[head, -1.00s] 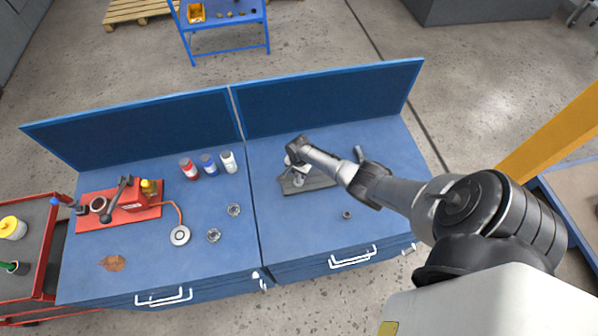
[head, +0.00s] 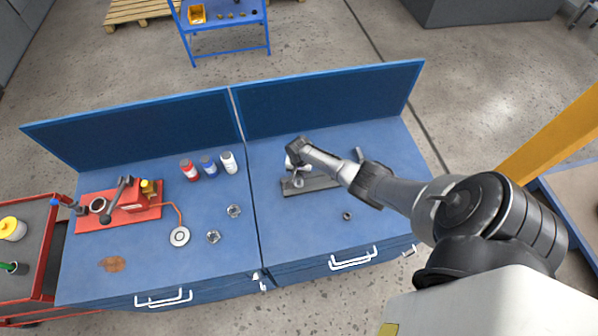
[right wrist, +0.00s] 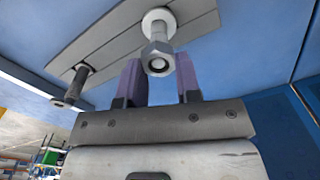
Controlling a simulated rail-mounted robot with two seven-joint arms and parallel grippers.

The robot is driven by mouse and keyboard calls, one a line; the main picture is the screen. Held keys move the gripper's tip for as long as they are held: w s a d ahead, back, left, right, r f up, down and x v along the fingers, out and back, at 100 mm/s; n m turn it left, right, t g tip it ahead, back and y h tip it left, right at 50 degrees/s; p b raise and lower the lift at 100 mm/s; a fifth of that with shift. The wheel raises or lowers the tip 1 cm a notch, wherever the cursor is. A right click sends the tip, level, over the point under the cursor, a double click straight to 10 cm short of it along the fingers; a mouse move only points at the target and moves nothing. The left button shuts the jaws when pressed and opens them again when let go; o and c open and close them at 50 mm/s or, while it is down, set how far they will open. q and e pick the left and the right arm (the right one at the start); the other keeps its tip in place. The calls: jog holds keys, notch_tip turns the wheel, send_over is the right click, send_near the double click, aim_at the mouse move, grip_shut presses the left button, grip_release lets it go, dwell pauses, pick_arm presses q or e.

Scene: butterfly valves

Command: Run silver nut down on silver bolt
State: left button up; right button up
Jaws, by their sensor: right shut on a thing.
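The silver nut (right wrist: 158,60) sits at the free end of the silver bolt (right wrist: 160,22) in the right wrist view, with the bolt's end showing in its hole. The bolt stands on a grey plate (right wrist: 112,48) with a pale washer at its base. My right gripper (right wrist: 158,72) is shut on the nut, one purple finger on each side. In the head view my right gripper (head: 298,172) is over the plate (head: 318,183), and my wrist hides most of the nut and bolt. My left gripper is not in view.
A second, dark bolt (right wrist: 74,84) stands on the same plate. A dark ring (head: 347,215) lies in front of the plate. Red, blue and white bottles (head: 208,166) and a red fixture (head: 120,205) stand on the left bench. The bench front right is mostly clear.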

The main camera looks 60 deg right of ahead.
jog(key=shift+c, duration=0.7)
jog(key=shift+m, duration=0.3)
grip_shut()
jog(key=m, duration=0.6)
jog(key=shift+s+a, duration=0.1)
jog(key=shift+a, duration=0.05)
jog(key=m, duration=0.6)
jog(key=shift+s+a, duration=0.1)
jog(key=shift+a, duration=0.05)
jog(key=m, duration=0.5)
jog(key=shift+a, duration=0.1)
jog(key=m, duration=0.6)
jog(key=shift+s, duration=0.2)
jog(key=o, duration=0.8)
grip_release()
